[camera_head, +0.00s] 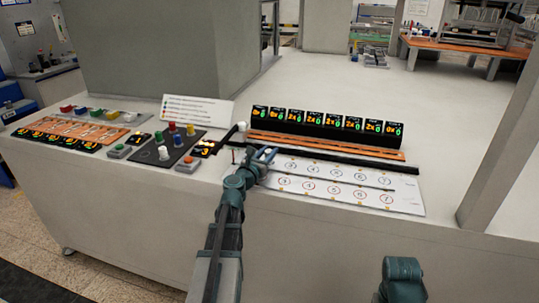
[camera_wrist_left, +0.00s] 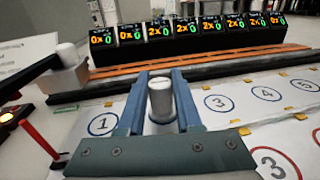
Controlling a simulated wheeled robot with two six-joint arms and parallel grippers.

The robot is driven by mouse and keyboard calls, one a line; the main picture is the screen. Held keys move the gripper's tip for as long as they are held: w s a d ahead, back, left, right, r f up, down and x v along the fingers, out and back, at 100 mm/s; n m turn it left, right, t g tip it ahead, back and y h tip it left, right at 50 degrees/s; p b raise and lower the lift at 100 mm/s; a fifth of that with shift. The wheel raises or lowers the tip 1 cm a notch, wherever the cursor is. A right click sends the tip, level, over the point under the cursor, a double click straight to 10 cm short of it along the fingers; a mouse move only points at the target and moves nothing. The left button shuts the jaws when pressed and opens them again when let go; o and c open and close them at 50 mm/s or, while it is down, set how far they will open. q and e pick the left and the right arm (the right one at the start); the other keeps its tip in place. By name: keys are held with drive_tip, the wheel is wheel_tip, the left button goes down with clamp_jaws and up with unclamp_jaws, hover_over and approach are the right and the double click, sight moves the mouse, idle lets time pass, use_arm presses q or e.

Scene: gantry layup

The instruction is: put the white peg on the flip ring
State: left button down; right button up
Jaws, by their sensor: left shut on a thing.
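A white peg (camera_wrist_left: 160,98) stands upright between the fingers of my left gripper (camera_wrist_left: 158,82), which is shut on it. In the head view my left gripper (camera_head: 266,155) is over the left part of a white board (camera_head: 340,183) with numbered rings; the peg cannot be made out there. In the wrist view, ring 1 (camera_wrist_left: 103,124) lies left of the peg and ring 3 (camera_wrist_left: 218,103) right of it. The fingers and peg cover the spot between. I cannot tell whether the peg touches the board. No ring is readably marked as the flip ring. My right gripper is out of view.
A dark rail (camera_head: 335,160) and a row of black displays (camera_head: 325,122) stand behind the board. Coloured pegs stand on a dark tray (camera_head: 170,148) at left.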

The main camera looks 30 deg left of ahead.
use_arm(q)
drive_tip(key=shift+f, duration=0.2)
drive_tip(key=shift+s+d+f+b, duration=0.1)
drive_tip(key=shift+f+b, duration=0.05)
drive_tip(key=shift+b, duration=0.35)
